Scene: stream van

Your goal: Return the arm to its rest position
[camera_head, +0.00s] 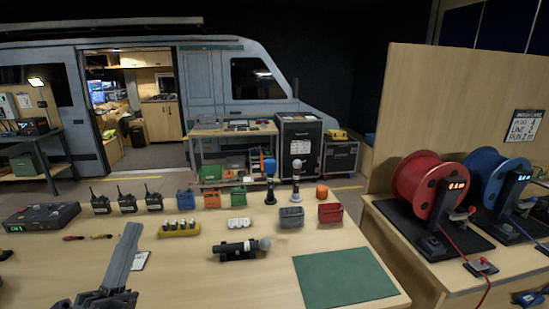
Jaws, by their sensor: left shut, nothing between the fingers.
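My left gripper (131,230) reaches in from the bottom left over the wooden table (200,285). Its fingers are shut and empty, pointing away from me. It is just left of a small white card (141,261), which it may partly cover. A dark microphone (240,249) with a grey head lies in a holder to the right of the gripper, apart from it. My right gripper is not in view.
A yellow tray (180,230) and several radios (127,203) stand beyond the gripper. Small bins (291,217) and two upright microphones (270,188) stand at the back. A green mat (345,277) lies empty at front right. Red (430,185) and blue (497,178) reels stand on the right table.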

